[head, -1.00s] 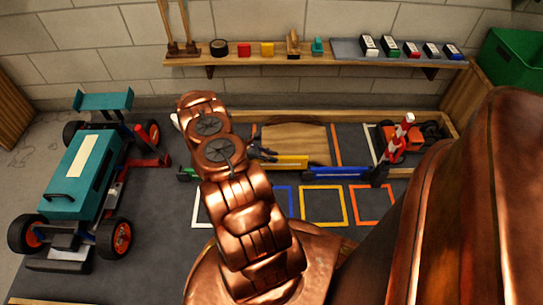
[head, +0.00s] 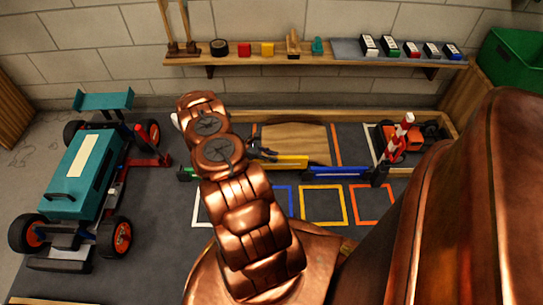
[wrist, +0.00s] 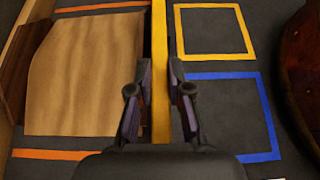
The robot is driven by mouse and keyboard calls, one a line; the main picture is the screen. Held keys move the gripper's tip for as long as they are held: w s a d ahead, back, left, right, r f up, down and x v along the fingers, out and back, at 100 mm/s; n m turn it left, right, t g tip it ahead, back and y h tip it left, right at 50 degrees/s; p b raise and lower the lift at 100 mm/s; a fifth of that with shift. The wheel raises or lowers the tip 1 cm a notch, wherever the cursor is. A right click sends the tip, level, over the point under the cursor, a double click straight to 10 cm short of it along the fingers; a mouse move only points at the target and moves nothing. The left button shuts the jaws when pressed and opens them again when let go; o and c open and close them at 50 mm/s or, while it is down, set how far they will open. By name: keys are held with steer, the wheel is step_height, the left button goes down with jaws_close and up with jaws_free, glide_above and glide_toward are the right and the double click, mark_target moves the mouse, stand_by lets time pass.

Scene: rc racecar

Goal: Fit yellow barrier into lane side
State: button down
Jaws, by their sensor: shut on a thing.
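The yellow barrier (head: 285,161) is a long thin bar beside the wooden ramp (head: 300,138), along the near side of the lane. My gripper (head: 262,154) is at its left part in the head view, partly hidden by my arm. In the wrist view my gripper (wrist: 158,98) is shut on the yellow barrier (wrist: 160,60), with a dark finger on each side. The barrier runs along the ramp's edge there. The blue barrier (head: 337,173) is at its right in the head view, and a green barrier (head: 186,174) is at the left. I cannot tell whether the yellow barrier is seated.
Yellow (head: 324,205), blue and orange outlined squares on the mat are empty. A red-and-white post (head: 403,130) stands by an orange car (head: 432,138). A large teal car (head: 80,175) is at the left. A shelf (head: 290,59) with small items is on the wall.

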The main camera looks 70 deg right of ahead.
mark_target(271, 168)
steer(key=shift+f+b, duration=1.25)
steer(key=shift+f, duration=3)
steer(key=c, duration=1)
jaws_free()
steer(key=shift+w, duration=0.1)
steer(key=v, duration=1.2)
